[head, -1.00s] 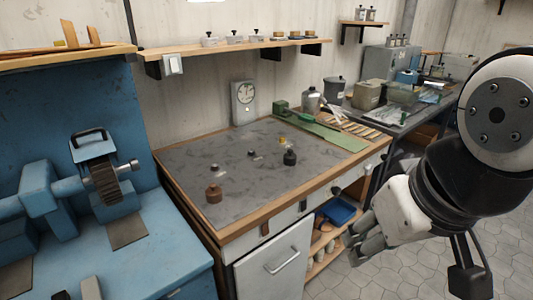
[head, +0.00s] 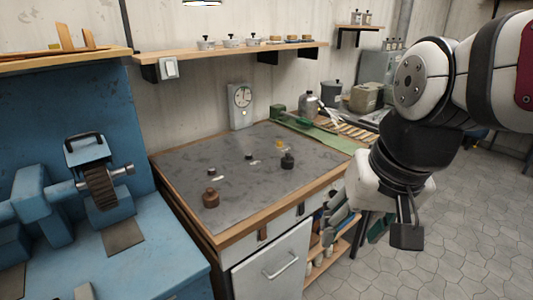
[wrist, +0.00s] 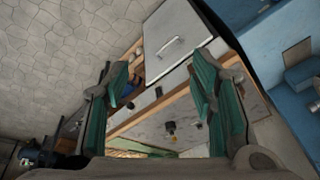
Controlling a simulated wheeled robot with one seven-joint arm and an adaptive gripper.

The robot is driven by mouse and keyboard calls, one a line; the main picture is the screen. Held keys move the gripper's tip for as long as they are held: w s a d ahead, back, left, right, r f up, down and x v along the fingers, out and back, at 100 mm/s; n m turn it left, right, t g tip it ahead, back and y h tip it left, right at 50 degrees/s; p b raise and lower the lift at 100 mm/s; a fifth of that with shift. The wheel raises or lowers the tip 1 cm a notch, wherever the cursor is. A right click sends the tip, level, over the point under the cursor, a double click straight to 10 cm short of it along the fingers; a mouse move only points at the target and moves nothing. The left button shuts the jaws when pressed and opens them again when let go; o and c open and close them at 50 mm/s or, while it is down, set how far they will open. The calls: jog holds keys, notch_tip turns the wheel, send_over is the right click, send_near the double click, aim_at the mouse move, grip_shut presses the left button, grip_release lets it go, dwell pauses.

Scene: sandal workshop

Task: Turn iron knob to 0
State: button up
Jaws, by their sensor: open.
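I cannot tell for certain which part is the iron knob. A grey box with a round white dial (head: 242,97) stands upright at the back edge of the workbench; its markings are too small to read. Small dark knob-like pieces, one of them a black knobbed piece (head: 287,160), and a brown one (head: 211,198) sit on the grey bench top (head: 245,180). My gripper (head: 358,222) is in front of the bench's right end, apart from it. In the wrist view its green-padded fingers (wrist: 163,72) are spread, with nothing between them.
A white cabinet door (head: 275,262) with a bar handle is under the bench, with open shelves right of it. A blue grinding machine (head: 100,185) stands at the left. A wall shelf (head: 240,50) hangs above. The tiled floor (head: 470,220) at right is clear.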

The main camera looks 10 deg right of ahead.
jog(key=w+d+f+m+g+y+b, duration=0.1)
jog(key=w+f+m+y, duration=0.1)
jog(key=w+f+m, duration=0.4)
jog(key=w+d+f+m+g+y+b, duration=0.15)
jog(key=w+f, duration=0.25)
jog(key=w, duration=0.4)
jog(key=m+t+y+b, duration=0.4)
jog(key=m+t, duration=1.1)
jog(key=m, duration=1.4)
send_near(334, 194)
jog(key=d+f+x, duration=0.1)
jog(key=x, duration=0.8)
jog(key=shift+w+f, duration=0.15)
jog(key=shift+w, duration=0.05)
jog(key=shift+d, duration=0.1)
jog(key=c, duration=1.1)
